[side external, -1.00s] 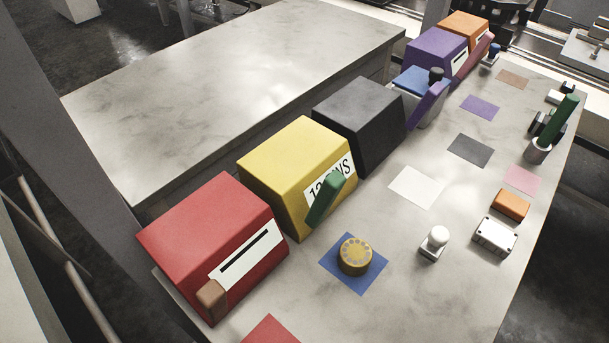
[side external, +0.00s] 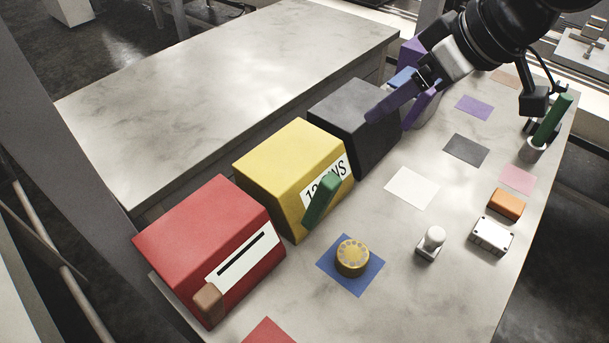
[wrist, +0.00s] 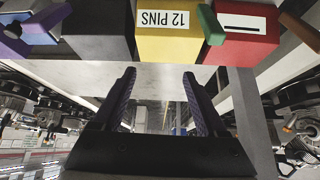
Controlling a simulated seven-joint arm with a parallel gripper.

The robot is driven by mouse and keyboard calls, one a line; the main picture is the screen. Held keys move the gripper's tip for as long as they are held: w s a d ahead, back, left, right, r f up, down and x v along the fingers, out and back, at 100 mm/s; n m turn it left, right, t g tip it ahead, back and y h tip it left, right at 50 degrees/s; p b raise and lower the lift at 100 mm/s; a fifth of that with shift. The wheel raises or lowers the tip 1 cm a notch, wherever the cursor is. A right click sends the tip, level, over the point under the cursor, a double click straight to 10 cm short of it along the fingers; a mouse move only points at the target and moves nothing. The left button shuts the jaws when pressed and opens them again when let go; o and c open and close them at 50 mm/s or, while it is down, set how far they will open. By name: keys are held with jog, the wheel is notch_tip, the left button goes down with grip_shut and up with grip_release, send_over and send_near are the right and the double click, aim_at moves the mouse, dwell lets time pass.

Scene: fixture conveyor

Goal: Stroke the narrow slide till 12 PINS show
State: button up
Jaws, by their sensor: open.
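A yellow box (side external: 290,165) carries a white label (side external: 328,180) reading "12 PINS", partly covered in the side view by a green handle (side external: 322,201). In the wrist view, the label (wrist: 170,20) shows upside down and whole, with the green handle (wrist: 211,25) at its right end. A red box (side external: 212,240) has a white plate with a dark slot (side external: 243,256) and a brown handle (side external: 208,301) at its lower left. My gripper (side external: 372,117) is open and empty, its dark purple fingers in front of the black box in the side view. Both fingers (wrist: 160,75) show in the wrist view.
A black box (side external: 350,112) stands beside the yellow one; a purple lever (side external: 420,110) is behind my gripper. A gold dial (side external: 352,257) on a blue patch, a white knob (side external: 431,243) and an orange block (side external: 506,204) stand in front. Bare table lies around the white patch (side external: 411,188).

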jog(key=shift+s+a+f, duration=0.65)
jog(key=shift+a, duration=0.25)
dwell(1.3)
jog(key=s+d+f+m+h, duration=0.1)
jog(key=s+d+f+m, duration=0.1)
jog(key=s+d, duration=0.5)
jog(key=s+d+f+m+h, duration=0.2)
jog(key=s+d, duration=0.6)
jog(key=d, duration=0.9)
jog(key=s+d+f+m+h, duration=0.1)
jog(key=s+d+m, duration=0.3)
jog(key=s+d, duration=0.4)
jog(key=d+f, duration=0.1)
jog(key=d, duration=0.4)
jog(key=shift+f, duration=0.35)
